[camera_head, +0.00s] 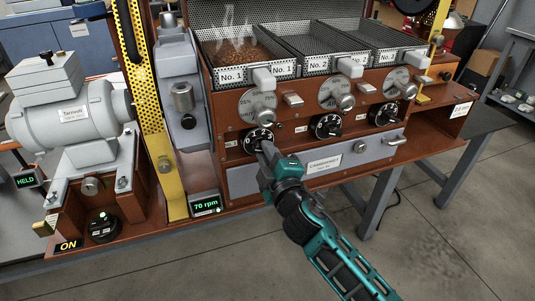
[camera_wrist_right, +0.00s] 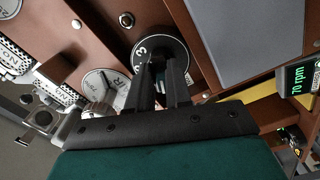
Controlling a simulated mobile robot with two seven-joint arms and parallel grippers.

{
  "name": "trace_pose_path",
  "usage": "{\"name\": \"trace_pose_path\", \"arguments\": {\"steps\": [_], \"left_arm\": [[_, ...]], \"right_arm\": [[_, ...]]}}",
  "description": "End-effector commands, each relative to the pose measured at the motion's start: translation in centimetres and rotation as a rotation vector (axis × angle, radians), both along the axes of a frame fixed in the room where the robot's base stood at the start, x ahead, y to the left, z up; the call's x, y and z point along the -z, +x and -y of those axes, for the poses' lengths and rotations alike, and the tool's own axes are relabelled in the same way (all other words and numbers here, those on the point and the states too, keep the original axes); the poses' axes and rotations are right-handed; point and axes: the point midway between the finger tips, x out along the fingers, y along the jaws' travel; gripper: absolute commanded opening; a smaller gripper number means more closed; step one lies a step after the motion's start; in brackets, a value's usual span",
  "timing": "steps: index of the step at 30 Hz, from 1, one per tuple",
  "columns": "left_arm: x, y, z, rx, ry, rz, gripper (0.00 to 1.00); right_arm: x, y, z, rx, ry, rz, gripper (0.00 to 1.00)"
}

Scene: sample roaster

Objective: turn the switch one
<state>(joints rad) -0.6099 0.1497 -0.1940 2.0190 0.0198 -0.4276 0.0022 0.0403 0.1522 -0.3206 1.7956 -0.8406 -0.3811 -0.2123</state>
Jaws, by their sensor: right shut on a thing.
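Switch one, a black round dial with white numbers (camera_head: 251,138), sits on the brown front panel below the tray labelled No. 1 (camera_head: 230,76). My right gripper (camera_head: 266,148) reaches it from the lower right and is shut on the dial's knob. In the right wrist view, the dial (camera_wrist_right: 176,48) shows a 3 on its rim, and the fingers of my right gripper (camera_wrist_right: 161,72) cover its middle, so the knob's pointing direction is hidden. My left gripper is not in view.
Two similar black dials (camera_head: 326,126) (camera_head: 384,115) sit to the right on the panel. A grey dial with a handle (camera_head: 258,106) is just above switch one. A grey drawer (camera_head: 330,164) lies below. A display reading 70 rpm (camera_head: 206,205) stands lower left.

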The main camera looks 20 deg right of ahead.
Motion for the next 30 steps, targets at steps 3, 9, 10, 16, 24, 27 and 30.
{"name": "trace_pose_path", "arguments": {"steps": [3, 9, 10, 16, 24, 27, 30], "left_arm": [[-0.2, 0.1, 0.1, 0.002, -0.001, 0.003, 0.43], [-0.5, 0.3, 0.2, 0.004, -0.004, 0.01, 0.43], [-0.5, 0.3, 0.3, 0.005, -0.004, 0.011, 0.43], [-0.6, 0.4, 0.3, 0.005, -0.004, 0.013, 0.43], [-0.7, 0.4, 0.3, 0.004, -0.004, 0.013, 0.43], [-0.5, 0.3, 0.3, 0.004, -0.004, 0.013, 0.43], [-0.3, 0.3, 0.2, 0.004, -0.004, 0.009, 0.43]], "right_arm": [[-0.1, 0.0, 0.0, -0.001, 0.001, 0.002, 0.28], [-0.1, 0.0, 0.0, -0.001, 0.001, 0.001, 0.45], [0.0, 0.0, 0.0, -0.001, 0.001, 0.001, 0.45], [0.0, -0.1, 0.0, 0.0, 0.002, 0.0, 0.45], [0.1, -3.1, 0.1, -0.001, 0.002, -0.003, 0.45], [0.1, -5.1, 0.1, -0.001, 0.003, -0.003, 0.45], [0.1, -7.0, 0.2, -0.001, 0.004, -0.002, 0.45]]}}
